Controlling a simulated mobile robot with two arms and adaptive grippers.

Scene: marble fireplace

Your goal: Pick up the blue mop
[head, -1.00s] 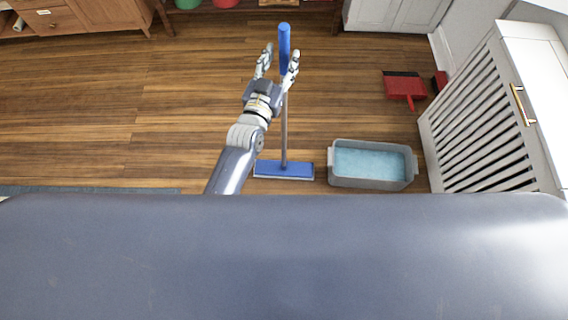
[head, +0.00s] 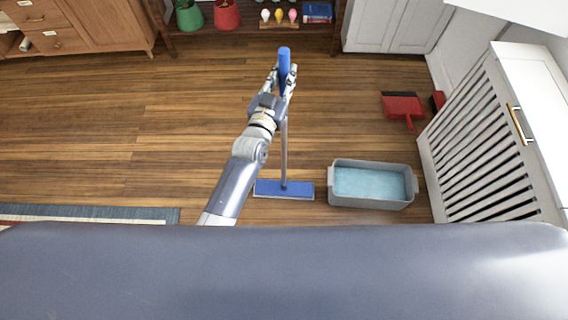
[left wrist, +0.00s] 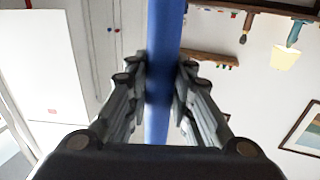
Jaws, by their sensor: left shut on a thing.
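The blue mop (head: 284,188) stands upright, with its flat blue head on the wooden floor and a grey pole rising to a blue handle grip (head: 284,56). My left gripper (head: 283,80) is at the lower part of the blue grip, shut on it. In the left wrist view the blue handle (left wrist: 160,60) runs between the two fingers (left wrist: 160,90), which press on it from both sides. My right gripper is not in view.
A grey tub of water (head: 371,200) stands right of the mop head. A red dustpan (head: 403,107) lies farther right, near a white slatted cabinet (head: 478,140). A shelf with a green bucket (head: 189,16) and a red bucket (head: 227,14) is at the back.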

